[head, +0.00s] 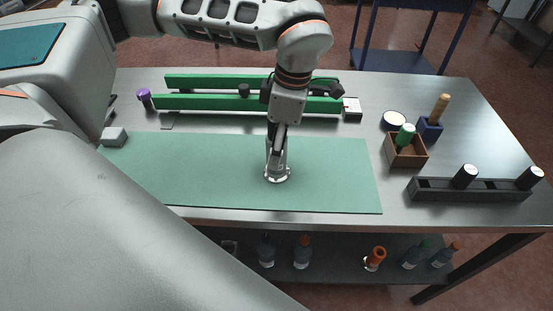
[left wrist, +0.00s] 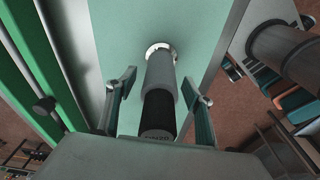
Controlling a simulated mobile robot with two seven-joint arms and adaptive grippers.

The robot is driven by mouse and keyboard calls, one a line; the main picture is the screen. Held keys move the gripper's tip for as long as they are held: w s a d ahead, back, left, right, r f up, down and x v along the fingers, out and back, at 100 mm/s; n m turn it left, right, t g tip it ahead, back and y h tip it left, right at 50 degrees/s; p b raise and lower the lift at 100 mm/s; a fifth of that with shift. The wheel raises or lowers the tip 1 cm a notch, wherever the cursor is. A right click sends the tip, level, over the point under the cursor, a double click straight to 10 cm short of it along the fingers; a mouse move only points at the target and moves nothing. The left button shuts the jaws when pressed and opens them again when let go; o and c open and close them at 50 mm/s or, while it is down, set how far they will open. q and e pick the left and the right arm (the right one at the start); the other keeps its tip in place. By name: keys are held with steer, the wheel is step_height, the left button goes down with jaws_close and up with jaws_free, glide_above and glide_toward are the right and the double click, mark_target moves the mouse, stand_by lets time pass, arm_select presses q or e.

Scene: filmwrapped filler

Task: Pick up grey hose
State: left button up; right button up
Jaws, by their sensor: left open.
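The grey hose (head: 277,165) stands on the green mat (head: 330,185), with a pale flange at its foot. In the left wrist view, the hose (left wrist: 161,72) is a grey cylinder with a black end section towards the camera. My left gripper (head: 277,150) points down over the hose from above. In the left wrist view, the open fingers of my left gripper (left wrist: 159,85) lie on either side of the hose, with a gap on both sides. The upper part of the hose is largely hidden by the gripper in the head view. My right gripper is not in view.
Green rails (head: 210,102) lie behind the mat. A wooden box (head: 406,152), a blue holder (head: 429,130) and a dark rack (head: 480,190) are at right. Several bottles stand on the lower shelf (head: 335,262).

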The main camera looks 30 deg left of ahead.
arm_select(q)
steer(key=shift+f, duration=0.4)
steer(key=shift+c, duration=0.4)
steer(key=c, duration=1.3)
jaws_close()
steer(key=shift+r, duration=0.2)
